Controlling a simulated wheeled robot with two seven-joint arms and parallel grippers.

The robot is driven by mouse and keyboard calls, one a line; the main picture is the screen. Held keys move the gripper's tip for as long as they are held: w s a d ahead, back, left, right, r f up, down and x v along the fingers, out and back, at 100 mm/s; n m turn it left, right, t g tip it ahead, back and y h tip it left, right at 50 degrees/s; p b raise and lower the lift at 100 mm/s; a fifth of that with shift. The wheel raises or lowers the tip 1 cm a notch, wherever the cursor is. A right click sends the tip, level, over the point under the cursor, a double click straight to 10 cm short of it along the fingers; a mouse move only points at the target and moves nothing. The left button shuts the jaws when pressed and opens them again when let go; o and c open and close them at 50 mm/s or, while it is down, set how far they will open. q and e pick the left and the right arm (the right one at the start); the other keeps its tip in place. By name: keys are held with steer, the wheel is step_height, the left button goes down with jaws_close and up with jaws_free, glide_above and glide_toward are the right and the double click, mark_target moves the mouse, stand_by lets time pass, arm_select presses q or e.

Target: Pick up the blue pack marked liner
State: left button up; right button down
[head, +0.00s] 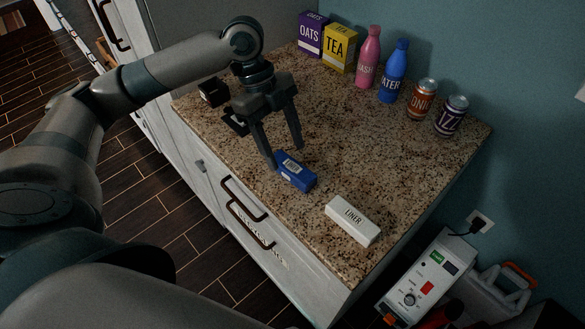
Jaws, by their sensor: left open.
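The blue pack (299,180) lies on the speckled countertop near its front edge. It has a small pale label on top whose text is too small to read for sure. My left gripper (285,157) points down with its two fingers apart, at the far end of the blue pack. One fingertip is close against the pack's left end; I cannot tell if it touches. My right gripper is not in view.
On the countertop (365,145), an OATS box (311,36), a yellow TEA box (340,48), a pink bottle (368,60), a blue bottle (392,75) and two cans (421,100) line the back. Small black items (213,92) sit at the left. The middle is clear.

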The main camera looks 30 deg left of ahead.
mark_target(290, 165)
arm_select(q)
steer(key=shift+f, duration=0.1)
steer(key=shift+d+f+p, duration=0.15)
steer(key=shift+f+p, duration=0.1)
steer(key=shift+p, duration=0.05)
steer(key=p+x, duration=0.1)
steer(key=x, duration=0.2)
steer(key=shift+w, duration=0.1)
steer(key=shift+d+f, duration=0.15)
steer(key=shift+f, duration=0.55)
steer(key=c, duration=1.1)
